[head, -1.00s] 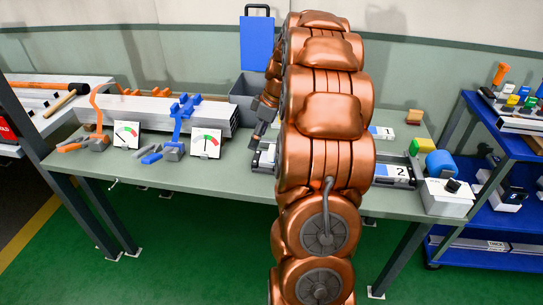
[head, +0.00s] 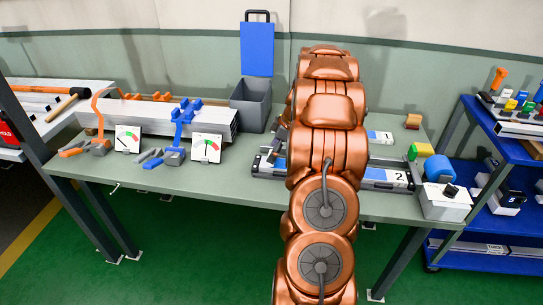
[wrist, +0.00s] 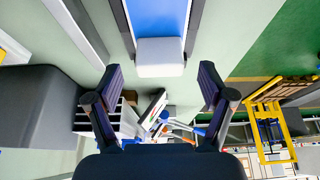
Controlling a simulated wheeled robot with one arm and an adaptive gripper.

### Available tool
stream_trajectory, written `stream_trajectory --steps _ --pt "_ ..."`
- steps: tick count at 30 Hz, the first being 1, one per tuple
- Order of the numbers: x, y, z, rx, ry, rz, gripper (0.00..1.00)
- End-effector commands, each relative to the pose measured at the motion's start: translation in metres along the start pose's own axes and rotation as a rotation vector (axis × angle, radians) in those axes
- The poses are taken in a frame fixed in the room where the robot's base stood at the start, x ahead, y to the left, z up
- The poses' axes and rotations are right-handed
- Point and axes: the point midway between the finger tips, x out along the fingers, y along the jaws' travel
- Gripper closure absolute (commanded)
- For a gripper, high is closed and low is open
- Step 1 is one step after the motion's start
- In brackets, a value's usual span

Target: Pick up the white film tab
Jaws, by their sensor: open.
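The white film tab (wrist: 160,58) is a pale rounded block at the end of a blue film strip (wrist: 157,18) in the wrist view. The strip lies along a grey profile. My gripper (wrist: 160,80) is open, with one dark finger on each side of the tab's line. The tab appears beyond the fingertips, roughly centred between them, and nothing is held. In the head view my copper arm covers the tab and most of the gripper. The profile labelled 2 (head: 398,178) shows on both sides of the arm.
A grey bin (head: 251,104) stands at the table's back, left of my arm. Two gauge cards (head: 207,148) and blue and orange clamps stand left. A white box with a black knob (head: 445,201) and a blue cylinder (head: 438,167) are right. The table front left is clear.

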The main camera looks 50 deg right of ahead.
Motion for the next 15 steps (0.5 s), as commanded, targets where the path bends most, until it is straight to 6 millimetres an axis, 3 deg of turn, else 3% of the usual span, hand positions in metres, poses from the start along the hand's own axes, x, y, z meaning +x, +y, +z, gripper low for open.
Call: stream_trajectory --steps 6,13,15 --pt "0.018 0.0 -0.001 0.0 0.001 0.0 0.19" --pt "0.02 0.001 0.0 0.0 0.001 0.001 0.19" --pt "0.02 0.0 0.0 0.0 0.001 0.001 0.24"
